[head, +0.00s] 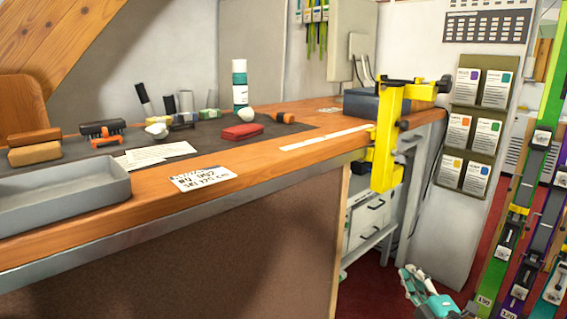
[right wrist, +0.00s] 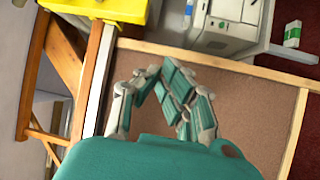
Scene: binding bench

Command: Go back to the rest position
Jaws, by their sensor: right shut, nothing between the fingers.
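My right gripper (head: 418,287) is low at the bottom right of the head view, in front of the bench and below the level of its top. In the right wrist view its fingers (right wrist: 160,78) come together with nothing between them. It touches nothing that I can see. My left gripper is not in view.
The wooden bench (head: 265,150) carries a grey tray (head: 65,208), a red block (head: 243,131), a spray can (head: 240,84) and brushes. A yellow clamp (head: 387,135) juts from its corner. Skis (head: 530,190) stand at right. Red floor shows around my right gripper.

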